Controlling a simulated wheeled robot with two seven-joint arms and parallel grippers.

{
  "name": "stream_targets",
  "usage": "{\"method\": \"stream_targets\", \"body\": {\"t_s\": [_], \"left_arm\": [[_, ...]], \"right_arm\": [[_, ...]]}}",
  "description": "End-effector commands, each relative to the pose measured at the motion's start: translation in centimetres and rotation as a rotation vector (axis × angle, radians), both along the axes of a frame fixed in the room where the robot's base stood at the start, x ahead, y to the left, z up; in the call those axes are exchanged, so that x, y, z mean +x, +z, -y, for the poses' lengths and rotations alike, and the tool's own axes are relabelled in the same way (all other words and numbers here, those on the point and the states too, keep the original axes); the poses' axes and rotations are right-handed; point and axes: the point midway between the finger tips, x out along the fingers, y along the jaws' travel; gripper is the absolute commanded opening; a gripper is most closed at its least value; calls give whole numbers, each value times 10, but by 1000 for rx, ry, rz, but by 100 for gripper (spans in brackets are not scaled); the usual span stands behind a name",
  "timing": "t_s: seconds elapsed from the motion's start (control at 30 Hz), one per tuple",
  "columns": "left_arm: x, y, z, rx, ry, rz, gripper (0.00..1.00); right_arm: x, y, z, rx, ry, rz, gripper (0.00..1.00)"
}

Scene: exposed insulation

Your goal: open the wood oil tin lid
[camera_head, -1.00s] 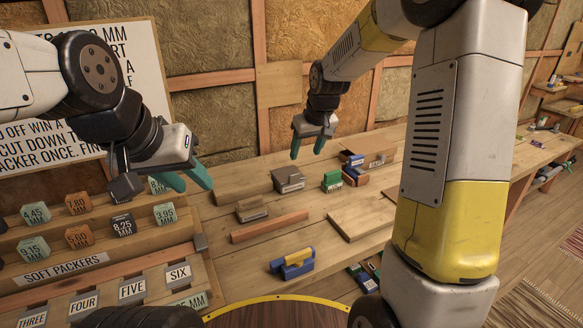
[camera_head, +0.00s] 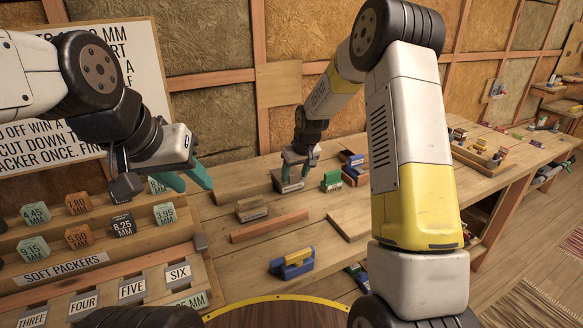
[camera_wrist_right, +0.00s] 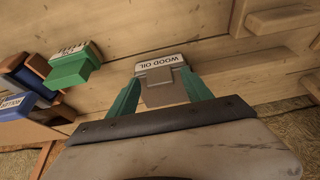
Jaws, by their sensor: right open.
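The wood oil tin (camera_wrist_right: 160,64), a small grey-brown box with a white "WOOD OIL" label, lies between the fingers of my right gripper (camera_wrist_right: 160,95) in the right wrist view. The fingers are open, one on each side of its lid (camera_wrist_right: 166,90); I cannot tell if they touch it. In the head view the tin (camera_head: 289,186) stands on the bench, with my right gripper (camera_head: 297,172) right over it. The lid looks closed. My left gripper (camera_head: 194,179) hangs at the left above the packer racks, its fingers apart and empty.
A green box (camera_head: 331,181) and a blue and brown block (camera_head: 354,168) stand right of the tin. A brown block (camera_head: 251,209) and a wooden strip (camera_head: 269,226) lie in front. A blue and yellow tool (camera_head: 292,263) is nearer. Labelled packers (camera_head: 123,224) fill the left racks.

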Motion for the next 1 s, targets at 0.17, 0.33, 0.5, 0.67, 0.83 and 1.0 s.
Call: {"method": "stream_targets", "body": {"t_s": [0.17,0.33,0.5,0.67,0.83,1.0], "left_arm": [[0,0,0,0,0,0,36],[0,0,0,0,0,0,36],[0,0,0,0,0,0,36],[0,0,0,0,0,0,36],[0,0,0,0,0,0,36],[0,0,0,0,0,0,36]], "right_arm": [[0,0,0,0,0,0,58],[0,0,0,0,0,0,31],[0,0,0,0,0,0,0],[0,0,0,0,0,0,0],[0,0,0,0,0,0,0],[0,0,0,0,0,0,0]]}}
